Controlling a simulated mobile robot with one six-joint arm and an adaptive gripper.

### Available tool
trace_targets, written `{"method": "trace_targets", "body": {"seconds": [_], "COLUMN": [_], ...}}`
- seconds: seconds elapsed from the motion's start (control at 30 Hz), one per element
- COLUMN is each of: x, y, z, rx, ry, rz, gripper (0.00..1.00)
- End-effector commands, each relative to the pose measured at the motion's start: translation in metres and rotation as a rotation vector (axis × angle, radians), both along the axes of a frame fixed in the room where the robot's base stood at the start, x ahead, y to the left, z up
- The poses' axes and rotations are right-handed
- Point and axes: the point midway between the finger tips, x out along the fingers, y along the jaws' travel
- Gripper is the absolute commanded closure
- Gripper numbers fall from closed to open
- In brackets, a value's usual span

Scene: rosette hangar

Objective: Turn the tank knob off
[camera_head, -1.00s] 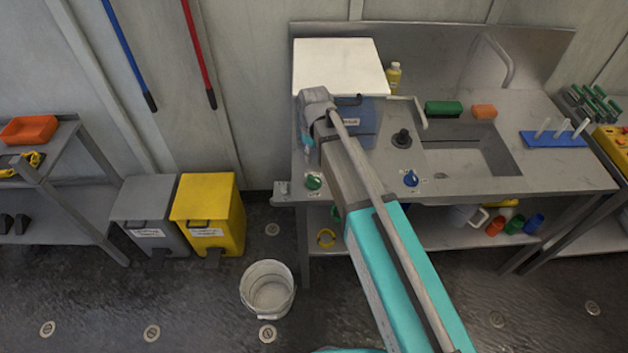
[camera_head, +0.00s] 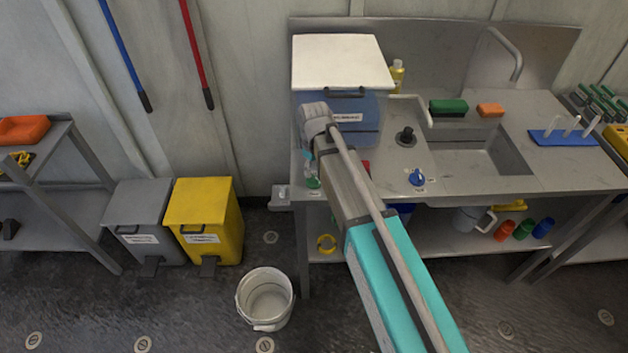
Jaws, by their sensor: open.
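A green knob (camera_head: 313,183) sits at the front left edge of the counter, partly hidden by my arm. A blue knob (camera_head: 417,177) sits on the front edge before the sink. I cannot tell which one is the tank knob. A blue tank-like box (camera_head: 362,135) with a white lid (camera_head: 340,60) and a label stands on the counter behind my wrist. My gripper (camera_head: 308,162) hangs below the grey wrist, just above and left of the green knob. Its jaws are open and small in view. I cannot tell whether they touch the knob.
The grey counter (camera_head: 480,185) holds a sink (camera_head: 470,160), a black round fitting (camera_head: 405,136), a green block (camera_head: 449,107) and an orange block (camera_head: 490,110). A yellow bin (camera_head: 205,220), a grey bin (camera_head: 148,225) and a white bucket (camera_head: 266,298) stand on the floor at left.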

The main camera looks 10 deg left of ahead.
Motion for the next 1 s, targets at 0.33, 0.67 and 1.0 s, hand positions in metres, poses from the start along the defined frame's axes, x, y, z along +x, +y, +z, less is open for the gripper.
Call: {"method": "trace_targets", "body": {"seconds": [0.33,0.67,1.0], "x": [0.0,0.0,0.0], "y": [0.0,0.0,0.0], "z": [-0.028,-0.035,-0.035], "rx": [0.0,0.0,0.0], "ry": [0.0,0.0,0.0], "rz": [0.0,0.0,0.0], "gripper": [0.46,0.46,0.57]}}
